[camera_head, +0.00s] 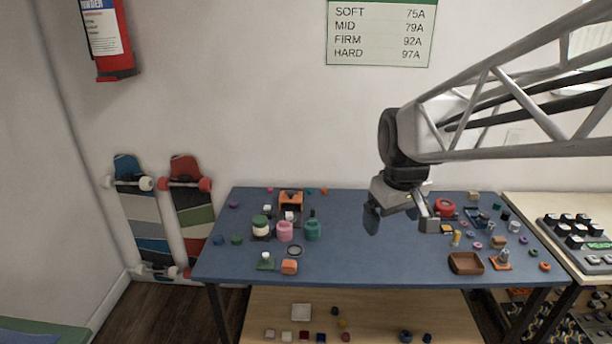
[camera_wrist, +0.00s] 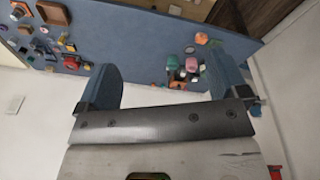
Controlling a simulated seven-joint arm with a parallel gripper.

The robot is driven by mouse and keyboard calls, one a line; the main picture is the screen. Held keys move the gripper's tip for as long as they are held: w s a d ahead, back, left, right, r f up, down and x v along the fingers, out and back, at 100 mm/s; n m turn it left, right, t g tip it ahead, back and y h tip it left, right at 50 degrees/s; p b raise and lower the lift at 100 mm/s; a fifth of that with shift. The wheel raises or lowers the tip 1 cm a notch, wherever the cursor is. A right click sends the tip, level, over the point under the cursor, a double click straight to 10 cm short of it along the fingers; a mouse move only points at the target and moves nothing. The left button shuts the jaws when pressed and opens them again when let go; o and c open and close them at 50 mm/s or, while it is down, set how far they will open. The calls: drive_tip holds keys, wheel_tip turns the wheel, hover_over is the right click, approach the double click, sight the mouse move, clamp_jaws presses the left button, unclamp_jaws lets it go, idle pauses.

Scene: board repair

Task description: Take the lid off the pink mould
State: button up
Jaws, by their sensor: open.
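The pink mould (camera_head: 285,231) stands on the blue table (camera_head: 370,262), left of the table's middle, between a cream-and-green jar and a teal mould. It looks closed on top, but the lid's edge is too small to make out. It also shows small in the wrist view (camera_wrist: 181,74), between my fingers and well beyond them. My gripper (camera_head: 402,213) is open and empty, raised above the table to the right of the pink mould. Its two blue-grey fingers frame the wrist view (camera_wrist: 164,84).
The teal mould (camera_head: 313,229) and cream-and-green jar (camera_head: 261,226) stand close on either side. An orange holder (camera_head: 291,197) is behind; a ring (camera_head: 294,250) and orange block (camera_head: 289,267) lie in front. A brown tray (camera_head: 466,263) sits right. The table's middle is clear.

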drive_tip(key=w+a+f+n, duration=0.1)
drive_tip(key=w+a+n, duration=0.15)
drive_tip(key=w, duration=0.45)
drive_tip(key=w+a+f+n, duration=0.2)
drive_tip(key=w+a, duration=0.1)
drive_tip(key=w, duration=0.5)
drive_tip(key=n+g, duration=0.2)
drive_tip(key=n, duration=0.7)
hover_over(284, 227)
drive_tip(key=f, duration=2.3)
drive_tip(key=shift+w+d+f, duration=0.2)
drive_tip(key=shift+w+f, duration=0.05)
drive_tip(key=shift+w, duration=0.15)
drive_tip(key=shift+w+a+f, duration=0.15)
drive_tip(key=shift+f, duration=0.1)
drive_tip(key=shift+f, duration=0.1)
drive_tip(key=shift+f, duration=1.2)
drive_tip(key=shift+f, duration=0.1)
